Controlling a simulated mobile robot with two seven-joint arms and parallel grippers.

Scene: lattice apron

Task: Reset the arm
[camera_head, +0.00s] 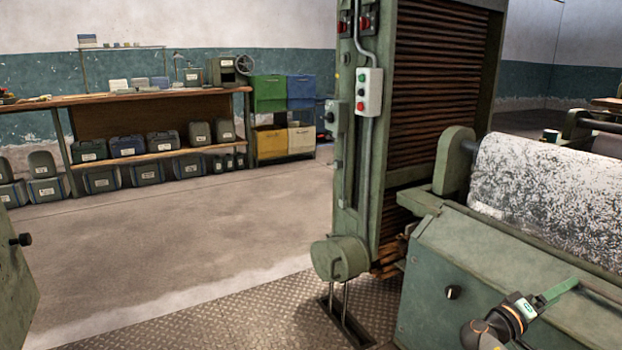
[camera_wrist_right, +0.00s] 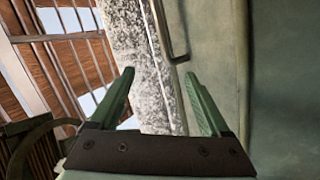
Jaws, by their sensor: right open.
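My right gripper (camera_head: 566,287) is at the lower right of the head view, in front of the green machine (camera_head: 480,265) with the mottled white roller (camera_head: 550,195). Its green fingers look edge-on there. In the right wrist view the two green fingers of the gripper (camera_wrist_right: 159,76) stand well apart with nothing between them. Behind them that view shows the mottled roller (camera_wrist_right: 125,25) and a green panel (camera_wrist_right: 212,50). I cannot tell how far the fingers are from the machine. My left arm and gripper are not in view.
A tall green column (camera_head: 360,150) with a push-button box (camera_head: 369,92) stands left of the roller machine. A workbench (camera_head: 165,97) with several cases lines the back wall. Yellow and blue bins (camera_head: 270,142) stand beside it. The floor (camera_head: 180,235) between is clear.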

